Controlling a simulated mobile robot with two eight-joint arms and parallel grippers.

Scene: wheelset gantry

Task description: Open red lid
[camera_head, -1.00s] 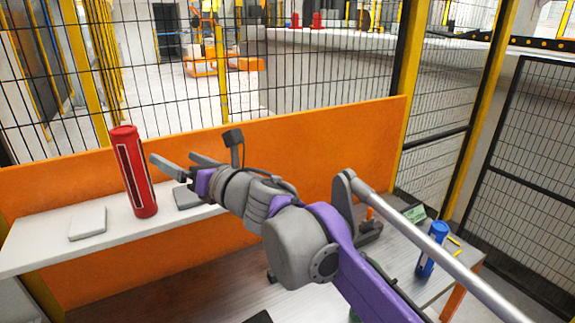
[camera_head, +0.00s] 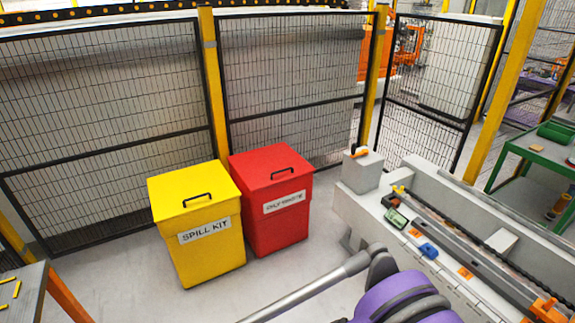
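A red bin (camera_head: 279,218) stands on the floor near the middle of the head view, with a white label on its front. Its red lid (camera_head: 270,165) lies shut on top and has a dark handle (camera_head: 282,173). Part of my purple and grey arm shows at the bottom right, well apart from the bin. Neither of my grippers is in view.
A yellow bin (camera_head: 205,247) marked SPILL KIT stands close beside the red bin on the left. A mesh fence (camera_head: 290,75) runs behind both. A grey machine bed (camera_head: 430,225) with small items stands at the right. Floor in front of the bins is clear.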

